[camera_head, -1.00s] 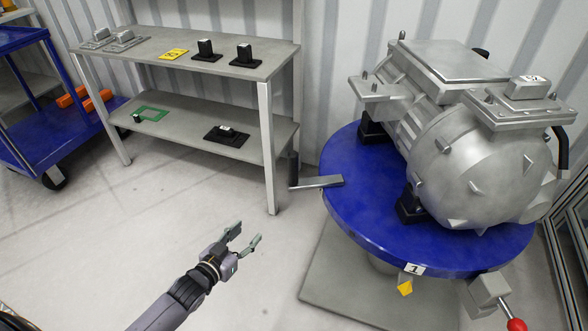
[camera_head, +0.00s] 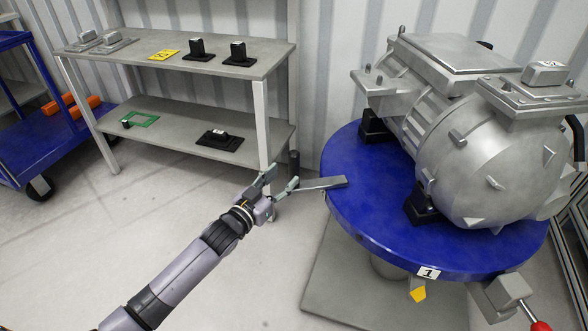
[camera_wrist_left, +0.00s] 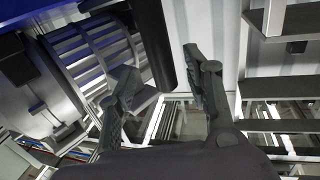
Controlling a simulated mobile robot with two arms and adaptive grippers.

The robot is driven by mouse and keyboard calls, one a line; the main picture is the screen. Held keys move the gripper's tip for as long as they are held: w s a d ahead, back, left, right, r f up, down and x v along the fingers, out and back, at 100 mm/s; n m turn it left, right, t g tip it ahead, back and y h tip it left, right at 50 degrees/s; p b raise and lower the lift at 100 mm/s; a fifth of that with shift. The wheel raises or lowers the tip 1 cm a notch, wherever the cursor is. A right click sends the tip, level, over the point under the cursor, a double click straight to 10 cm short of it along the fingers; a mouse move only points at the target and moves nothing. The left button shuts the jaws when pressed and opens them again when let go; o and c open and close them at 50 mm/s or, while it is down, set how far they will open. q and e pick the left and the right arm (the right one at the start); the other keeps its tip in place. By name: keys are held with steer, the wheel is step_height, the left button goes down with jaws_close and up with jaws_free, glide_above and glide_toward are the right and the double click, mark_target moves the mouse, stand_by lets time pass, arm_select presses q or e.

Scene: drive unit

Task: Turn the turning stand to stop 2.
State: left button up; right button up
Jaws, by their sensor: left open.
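The turning stand (camera_head: 350,205) has a round blue top carrying a large grey motor-like unit (camera_head: 470,150). A label "1" (camera_head: 428,272) on its front rim sits just above a yellow pointer (camera_head: 418,295). A flat grey bar (camera_head: 325,184) sticks out from its left rim, with an upright dark grip (camera_head: 294,162) at its end. My left gripper (camera_head: 281,178) is open beside this grip. In the left wrist view the dark grip (camera_wrist_left: 155,42) shows between the spread fingers (camera_wrist_left: 162,78); contact cannot be told. My right gripper is out of view.
A lever with a red knob (camera_head: 541,326) is at the stand's lower right. A grey shelf table (camera_head: 215,66) with small parts stands behind my left gripper, its front leg (camera_head: 264,125) close by. A blue cart (camera_head: 50,140) is at far left. Floor between is clear.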

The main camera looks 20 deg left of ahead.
mark_target(291, 170)
arm_select(q)
steer(key=x, duration=0.4)
steer(key=shift+w+d+b, duration=0.1)
steer(key=shift+w+b, duration=0.2)
steer(key=shift+b, duration=0.1)
steer(key=shift+x, duration=0.8)
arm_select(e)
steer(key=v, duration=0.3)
arm_select(q)
jaws_close()
steer(key=shift+s, duration=0.1)
